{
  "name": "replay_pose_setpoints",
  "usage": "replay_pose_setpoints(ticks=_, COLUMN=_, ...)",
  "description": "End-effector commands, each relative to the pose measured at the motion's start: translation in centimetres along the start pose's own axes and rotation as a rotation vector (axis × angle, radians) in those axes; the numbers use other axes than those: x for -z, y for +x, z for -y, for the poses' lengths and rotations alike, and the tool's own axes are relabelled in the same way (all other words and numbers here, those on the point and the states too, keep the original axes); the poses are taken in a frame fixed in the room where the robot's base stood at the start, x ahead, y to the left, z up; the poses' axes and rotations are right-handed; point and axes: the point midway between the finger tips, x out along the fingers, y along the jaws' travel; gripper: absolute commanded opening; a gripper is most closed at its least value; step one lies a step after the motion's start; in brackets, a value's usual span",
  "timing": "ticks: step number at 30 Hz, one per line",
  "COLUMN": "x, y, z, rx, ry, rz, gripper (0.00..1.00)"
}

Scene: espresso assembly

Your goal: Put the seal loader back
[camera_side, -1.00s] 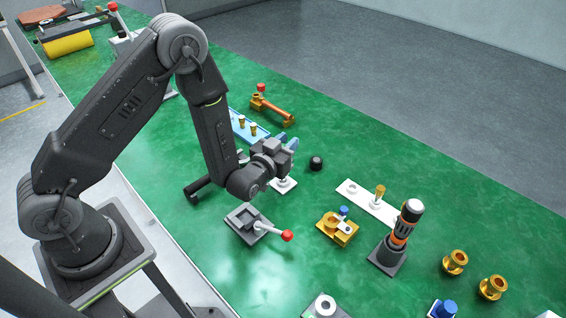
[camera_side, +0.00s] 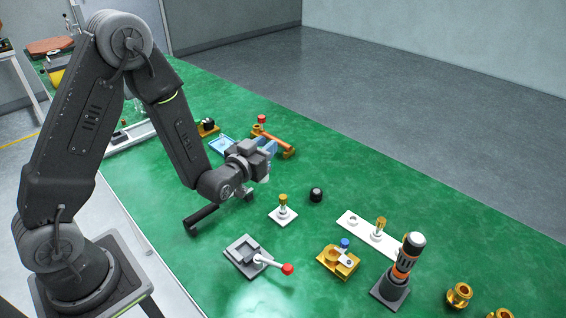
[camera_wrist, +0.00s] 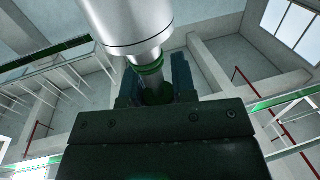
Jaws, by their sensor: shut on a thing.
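My gripper (camera_side: 268,150) is raised above the green bench, left of and above a white square base (camera_side: 289,219) with a brass-topped piece (camera_side: 283,199) standing on it. Its blue fingers are shut on a silver cylindrical tool, which I take to be the seal loader (camera_wrist: 125,22). In the wrist view the tool has a wide silver body, a green ring and a narrower stem between the fingers of my gripper (camera_wrist: 155,88). In the side view the gripper mostly hides it. A white strip (camera_side: 364,230) has an empty round seat at its left end and a brass-topped piece (camera_side: 380,224) beside it.
A grey fixture with a red-knobbed lever (camera_side: 287,269), a brass fixture (camera_side: 338,262) and an upright black-and-orange tool (camera_side: 402,268) stand in front.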

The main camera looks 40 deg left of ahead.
Motion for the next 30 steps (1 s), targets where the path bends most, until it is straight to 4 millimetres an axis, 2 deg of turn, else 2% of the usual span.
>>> replay_pose_setpoints(ticks=1, x=0.9, y=-0.2, z=1.3, rx=0.007, ry=-0.001, rz=-0.006, gripper=0.00)
replay_pose_setpoints(ticks=3, x=1.7, y=-0.5, z=2.6, rx=0.007, ry=0.000, rz=-0.005, gripper=0.00)
replay_pose_setpoints(ticks=6, x=2.5, y=-0.9, z=4.0, rx=0.005, ry=0.001, rz=-0.003, gripper=0.00)
replay_pose_setpoints(ticks=11, x=3.0, y=-1.2, z=5.2, rx=-0.004, ry=0.001, rz=-0.001, gripper=0.00)
replay_pose_setpoints(ticks=14, x=2.0, y=-1.6, z=4.8, rx=-0.034, ry=0.005, rz=0.005, gripper=0.00)
replay_pose_setpoints(ticks=22, x=-2.6, y=-3.2, z=1.9, rx=-0.163, ry=0.006, rz=0.005, gripper=0.00)
replay_pose_setpoints(ticks=27, x=-3.6, y=-3.7, z=1.2, rx=-0.194, ry=0.001, rz=0.001, gripper=0.00)
replay_pose_setpoints(ticks=30, x=-3.4, y=-3.6, z=2.0, rx=-0.180, ry=-0.001, rz=-0.003, gripper=0.00)
